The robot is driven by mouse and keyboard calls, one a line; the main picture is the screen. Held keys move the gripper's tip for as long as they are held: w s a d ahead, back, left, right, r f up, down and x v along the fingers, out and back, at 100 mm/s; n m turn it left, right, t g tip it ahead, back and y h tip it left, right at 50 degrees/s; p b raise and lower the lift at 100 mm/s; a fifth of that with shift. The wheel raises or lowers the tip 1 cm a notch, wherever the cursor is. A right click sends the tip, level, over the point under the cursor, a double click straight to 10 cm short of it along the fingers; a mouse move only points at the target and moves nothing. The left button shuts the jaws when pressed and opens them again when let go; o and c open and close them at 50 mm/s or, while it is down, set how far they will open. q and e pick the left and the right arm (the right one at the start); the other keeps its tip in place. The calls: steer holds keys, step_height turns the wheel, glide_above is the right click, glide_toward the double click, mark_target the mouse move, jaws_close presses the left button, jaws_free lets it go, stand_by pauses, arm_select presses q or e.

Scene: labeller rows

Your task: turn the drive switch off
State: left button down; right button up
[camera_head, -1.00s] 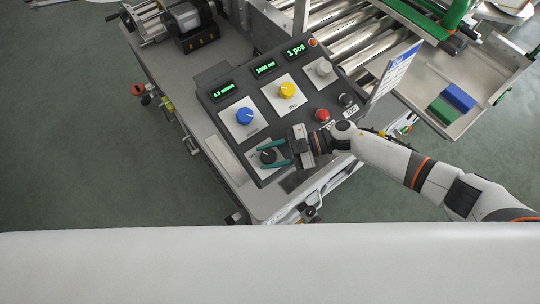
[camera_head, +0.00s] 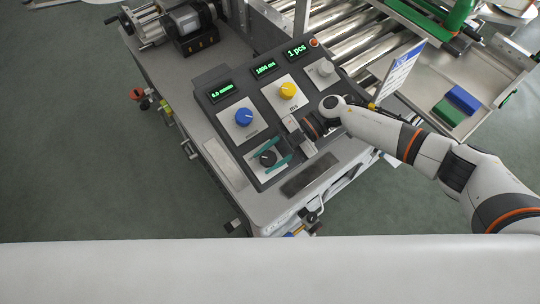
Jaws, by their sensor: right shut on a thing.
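The drive switch, a black knob (camera_head: 267,158) on a white plate, sits at the lower left of the dark control panel (camera_head: 222,128). My right gripper (camera_head: 268,158) reaches in from the right with its teal fingers on either side of this knob. It is shut on the knob, and the fingers slant down to the left. The knob's pointer is too small to read. My left gripper is not in view.
A blue knob (camera_head: 244,117), a yellow knob (camera_head: 288,90) and a grey knob (camera_head: 325,69) sit farther up the panel, near green displays. My right arm covers part of the panel's right side. A sign (camera_head: 398,72) stands beyond it.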

steer(key=o, duration=1)
steer(key=b+v, duration=0.3)
steer(key=v, duration=0.7)
steer(key=shift+w+d+f+b, duration=0.1)
steer(key=shift+w+d+b, duration=0.1)
steer(key=shift+d+b, duration=0.15)
steer(key=shift+w+d+r, duration=0.25)
steer(key=shift+d+r, duration=0.1)
steer(key=shift+d, duration=0.1)
steer(key=shift+s+f, duration=0.1)
